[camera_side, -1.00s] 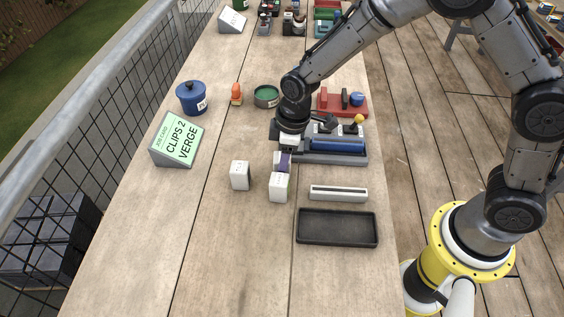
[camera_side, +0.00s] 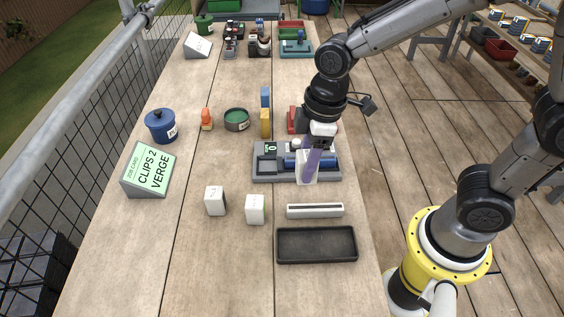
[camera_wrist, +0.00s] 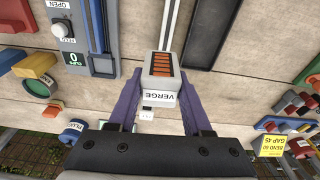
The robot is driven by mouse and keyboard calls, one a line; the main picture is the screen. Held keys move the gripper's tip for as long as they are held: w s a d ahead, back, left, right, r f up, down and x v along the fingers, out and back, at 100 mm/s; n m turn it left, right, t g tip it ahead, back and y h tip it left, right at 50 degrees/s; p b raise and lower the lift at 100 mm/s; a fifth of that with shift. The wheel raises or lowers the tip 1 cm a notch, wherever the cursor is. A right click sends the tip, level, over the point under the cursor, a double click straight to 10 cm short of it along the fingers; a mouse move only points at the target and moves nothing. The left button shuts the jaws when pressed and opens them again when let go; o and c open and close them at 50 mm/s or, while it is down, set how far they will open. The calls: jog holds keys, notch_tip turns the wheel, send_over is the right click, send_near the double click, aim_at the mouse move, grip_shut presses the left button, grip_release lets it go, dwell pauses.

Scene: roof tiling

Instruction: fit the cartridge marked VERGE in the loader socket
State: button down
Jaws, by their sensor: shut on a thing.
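My gripper (camera_side: 309,172) has purple fingers shut on a white cartridge (camera_wrist: 161,78), whose VERGE label reads upside down in the wrist view. In the side view the held cartridge (camera_side: 307,167) appears in front of the grey loader (camera_side: 262,177), which has a green display and a blue cylinder. I cannot tell its height above the bench. A job card (camera_side: 150,170) reads CLIPS 2 VERGE.
Two white blocks (camera_side: 215,200) (camera_side: 255,209) stand front left of the loader. A slotted white bar (camera_side: 315,211) and an empty black tray (camera_side: 316,259) lie in front. A blue pot (camera_side: 160,127), green tin (camera_side: 236,120) and yellow-blue piece (camera_side: 265,124) stand behind.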

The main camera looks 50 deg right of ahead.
jog(key=shift+s+d+r, duration=0.2)
jog(key=shift+s+r, duration=0.05)
jog(key=shift+s, duration=0.2)
jog(key=shift+s+d+r, duration=0.15)
jog(key=shift+s+r, duration=0.05)
jog(key=shift+s, duration=0.2)
jog(key=shift+s+r, duration=0.1)
jog(key=shift+r, duration=0.05)
jog(key=w, duration=1.4)
jog(key=shift+m, duration=0.3)
jog(key=shift+w+d+f, duration=0.4)
jog(key=shift+f, duration=1.25)
jog(key=shift+w+d+f, duration=0.45)
jog(key=shift+f, duration=1.25)
jog(key=shift+w+d+f, duration=0.4)
jog(key=shift+f, duration=1.25)
jog(key=shift+f, duration=0.55)
